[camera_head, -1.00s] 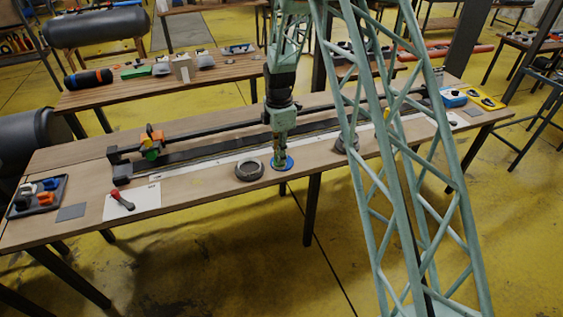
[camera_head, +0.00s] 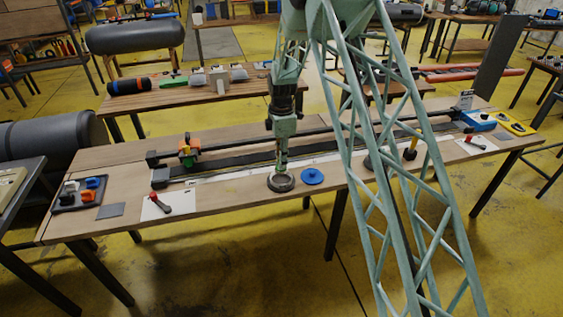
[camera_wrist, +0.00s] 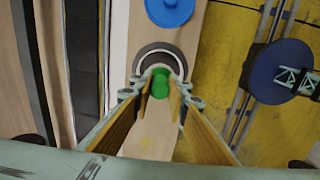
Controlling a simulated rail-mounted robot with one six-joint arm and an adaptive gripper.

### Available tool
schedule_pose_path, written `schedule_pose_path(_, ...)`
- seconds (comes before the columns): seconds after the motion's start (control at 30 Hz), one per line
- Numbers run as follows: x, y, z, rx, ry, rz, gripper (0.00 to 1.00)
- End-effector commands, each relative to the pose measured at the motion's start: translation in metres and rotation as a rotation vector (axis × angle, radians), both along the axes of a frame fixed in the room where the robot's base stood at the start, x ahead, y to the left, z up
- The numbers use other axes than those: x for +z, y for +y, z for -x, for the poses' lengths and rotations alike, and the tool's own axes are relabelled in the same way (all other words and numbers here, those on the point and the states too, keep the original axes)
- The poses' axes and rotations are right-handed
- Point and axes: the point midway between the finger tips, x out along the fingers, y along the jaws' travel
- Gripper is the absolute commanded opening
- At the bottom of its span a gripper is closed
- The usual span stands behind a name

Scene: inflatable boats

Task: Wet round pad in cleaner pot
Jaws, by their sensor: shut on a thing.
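My gripper (camera_head: 281,170) points down at the dark round pot (camera_head: 281,184) on the long workbench. In the wrist view its fingers (camera_wrist: 160,86) are shut on a green knob (camera_wrist: 160,80), the visible part of the held round pad. The pot (camera_wrist: 146,56) shows as a dark ring around and beyond the knob. The pad's underside is hidden, so I cannot tell whether it touches the cleaner. A blue disc (camera_head: 312,176) lies flat on the bench just right of the pot; the wrist view also shows it (camera_wrist: 170,8).
A long dark strip and rail (camera_head: 232,157) run along the bench behind the pot. A red-handled tool (camera_head: 160,203) lies on a white sheet at left, near a tray (camera_head: 66,204) of small parts. My lattice mast blocks part of the bench to the right.

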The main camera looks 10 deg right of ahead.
Motion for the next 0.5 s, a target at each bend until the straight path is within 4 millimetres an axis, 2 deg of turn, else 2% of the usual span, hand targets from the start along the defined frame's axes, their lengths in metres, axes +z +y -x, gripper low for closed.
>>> schedule_pose_path(0.27,-0.004,0.0,0.0,0.001,0.0,0.0,0.04)
schedule_pose_path(0.5,-0.016,0.0,0.001,0.001,0.001,0.0,0.04)
